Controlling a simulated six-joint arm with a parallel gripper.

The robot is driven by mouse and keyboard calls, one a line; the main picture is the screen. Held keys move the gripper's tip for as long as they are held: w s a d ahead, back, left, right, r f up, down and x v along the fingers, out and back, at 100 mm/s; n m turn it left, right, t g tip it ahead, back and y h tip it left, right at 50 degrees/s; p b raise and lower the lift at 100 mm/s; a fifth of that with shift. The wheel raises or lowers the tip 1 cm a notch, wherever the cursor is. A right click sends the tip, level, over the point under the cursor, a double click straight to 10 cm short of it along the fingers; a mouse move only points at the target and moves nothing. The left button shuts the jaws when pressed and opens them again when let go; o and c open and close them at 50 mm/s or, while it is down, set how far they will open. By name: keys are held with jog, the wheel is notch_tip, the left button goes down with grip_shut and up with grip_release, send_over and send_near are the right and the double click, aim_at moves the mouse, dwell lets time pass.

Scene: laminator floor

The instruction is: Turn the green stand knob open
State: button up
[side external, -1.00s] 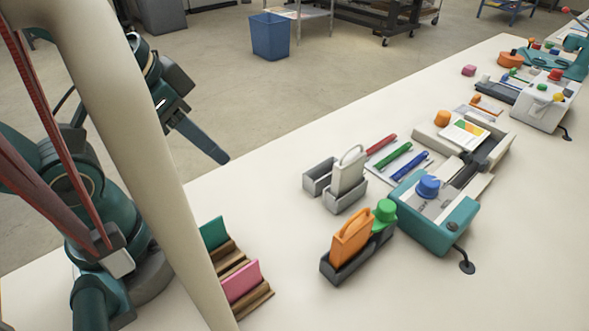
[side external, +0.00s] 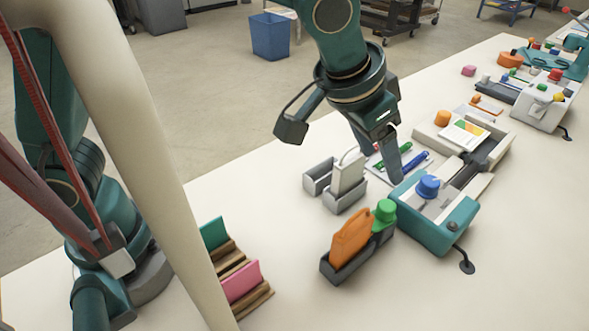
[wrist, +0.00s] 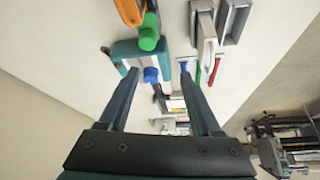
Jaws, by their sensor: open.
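The green stand knob (side external: 385,210) is a short round knob on the end of a dark grey stand (side external: 352,262), beside an orange upright piece (side external: 350,237) set in that stand. In the wrist view the green knob (wrist: 149,36) is near the top, beyond my fingertips. My gripper (side external: 383,165) is open and empty, fingers pointing down. It is above the pens, behind the green knob and apart from it. In the wrist view my gripper (wrist: 158,73) shows its two fingers spread wide. I cannot tell how far the knob is turned.
A teal laminator (side external: 432,232) with a blue knob (side external: 428,186) stands right of the green knob. A grey holder with a white handled piece (side external: 348,172) stands to its left. Bare table lies in front. A pale post (side external: 135,150) crosses the side view.

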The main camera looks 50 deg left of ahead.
aim_at(386, 206)
jog(key=shift+m+g, duration=0.4)
jog(key=shift+g, duration=0.1)
jog(key=f, duration=0.1)
jog(key=d+f, duration=0.1)
jog(key=s+d+f, duration=0.1)
jog(key=shift+f, duration=0.35)
jog(key=shift+x, duration=2.25)
jog(key=shift+w, duration=0.1)
grip_shut()
